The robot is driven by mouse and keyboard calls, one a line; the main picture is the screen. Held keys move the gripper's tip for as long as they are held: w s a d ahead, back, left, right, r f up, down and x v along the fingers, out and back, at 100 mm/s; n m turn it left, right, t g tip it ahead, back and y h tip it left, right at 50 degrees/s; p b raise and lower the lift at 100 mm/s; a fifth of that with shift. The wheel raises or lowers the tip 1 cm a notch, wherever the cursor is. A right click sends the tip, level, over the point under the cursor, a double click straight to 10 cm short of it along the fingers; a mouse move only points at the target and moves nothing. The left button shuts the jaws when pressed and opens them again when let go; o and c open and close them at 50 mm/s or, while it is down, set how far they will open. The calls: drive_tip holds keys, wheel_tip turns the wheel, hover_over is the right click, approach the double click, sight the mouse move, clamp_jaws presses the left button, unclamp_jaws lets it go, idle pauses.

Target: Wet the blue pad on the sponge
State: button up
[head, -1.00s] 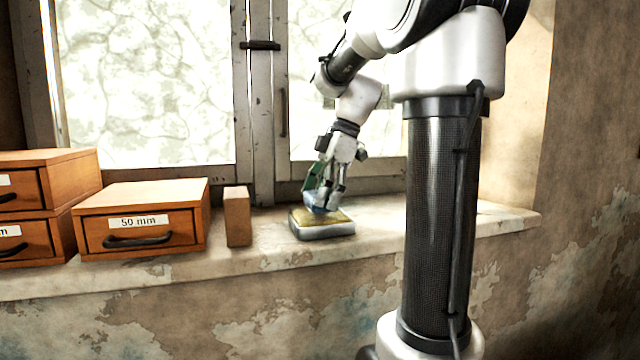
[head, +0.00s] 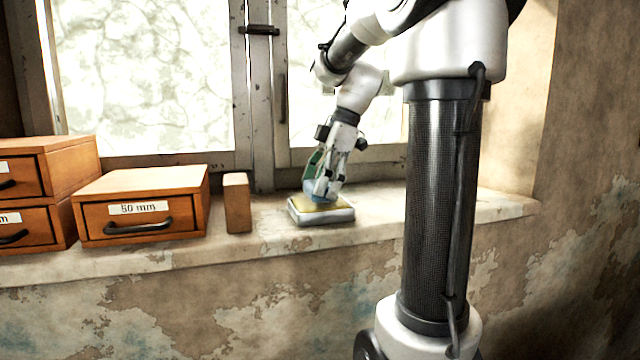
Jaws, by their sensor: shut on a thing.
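The sponge (head: 336,208) is yellow and sits in a low pale tray (head: 322,218) on the window sill. My gripper (head: 322,196) points down over the sponge and is shut on the blue pad (head: 310,186). The pad is at the sponge's top, left of the fingers, and appears to touch it; the exact contact is too small to tell. The fingers hide part of the pad and part of the sponge.
A small wooden block (head: 237,203) stands left of the tray. A wooden drawer box labelled 50 mm (head: 140,205) and stacked drawer boxes (head: 45,190) stand further left. The window (head: 150,80) is behind. The sill (head: 270,238) is narrow.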

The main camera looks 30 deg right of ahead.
drive_tip(key=shift+f, duration=0.5)
idle(1.1)
drive_tip(key=shift+r, duration=3.55)
drive_tip(key=shift+s, duration=0.15)
